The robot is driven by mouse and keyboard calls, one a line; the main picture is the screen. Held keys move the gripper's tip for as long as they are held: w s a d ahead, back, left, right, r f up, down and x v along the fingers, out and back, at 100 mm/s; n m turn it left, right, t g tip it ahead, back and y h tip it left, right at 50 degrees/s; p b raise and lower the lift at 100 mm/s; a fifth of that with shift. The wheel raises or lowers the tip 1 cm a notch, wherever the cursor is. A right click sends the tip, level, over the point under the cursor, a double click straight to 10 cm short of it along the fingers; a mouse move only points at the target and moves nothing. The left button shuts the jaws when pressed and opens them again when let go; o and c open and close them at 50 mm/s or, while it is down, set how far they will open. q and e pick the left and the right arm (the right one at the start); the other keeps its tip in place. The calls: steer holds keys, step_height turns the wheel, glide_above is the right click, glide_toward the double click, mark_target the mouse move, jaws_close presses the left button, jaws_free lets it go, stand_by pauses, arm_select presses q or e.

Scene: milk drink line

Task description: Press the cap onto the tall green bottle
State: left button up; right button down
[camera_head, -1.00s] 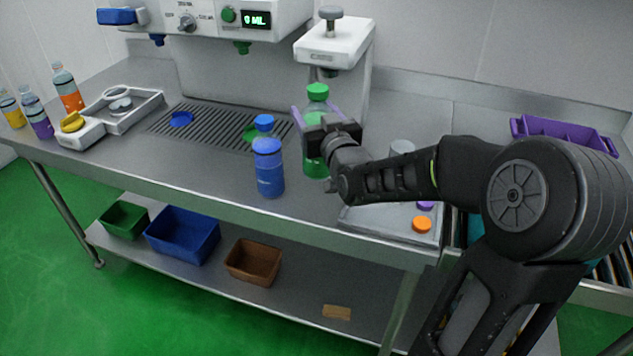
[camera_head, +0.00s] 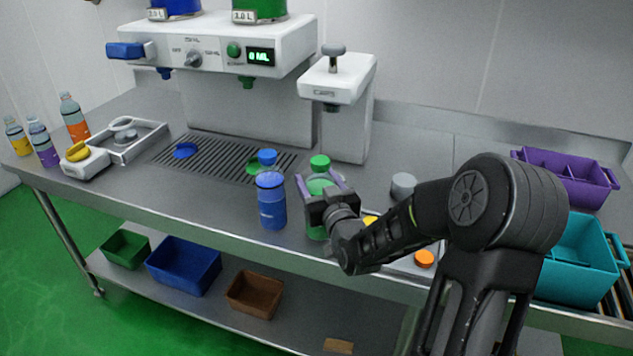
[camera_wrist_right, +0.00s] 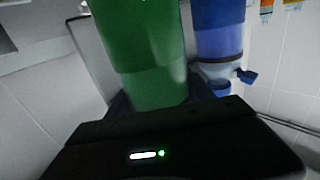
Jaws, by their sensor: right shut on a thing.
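The tall green bottle (camera_head: 317,232) is upright near the front of the bench, with a green cap (camera_head: 319,162) on its top. I cannot tell how firmly the cap sits. My right gripper (camera_head: 321,184) is shut around the bottle's upper body, and its wrist hides part of the bottle. I cannot tell whether the base touches the bench. Green also fills the upper middle of the right wrist view (camera_wrist_right: 150,55). The press (camera_head: 337,80), a white head with a grey knob, stands behind the bottle, not above it. My left gripper is not in view.
A blue bottle (camera_head: 271,207) stands close left of the green bottle. The filling machine (camera_head: 215,50) and drip grate (camera_head: 205,157) are behind. A grey cylinder (camera_head: 403,186) and an orange cap (camera_head: 424,258) lie right, near a purple bin (camera_head: 566,178) and a teal crate (camera_head: 572,262).

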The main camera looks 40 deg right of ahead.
steer(key=shift+f, duration=0.3)
steer(key=shift+c, duration=1.9)
jaws_free()
steer(key=shift+f, duration=0.1)
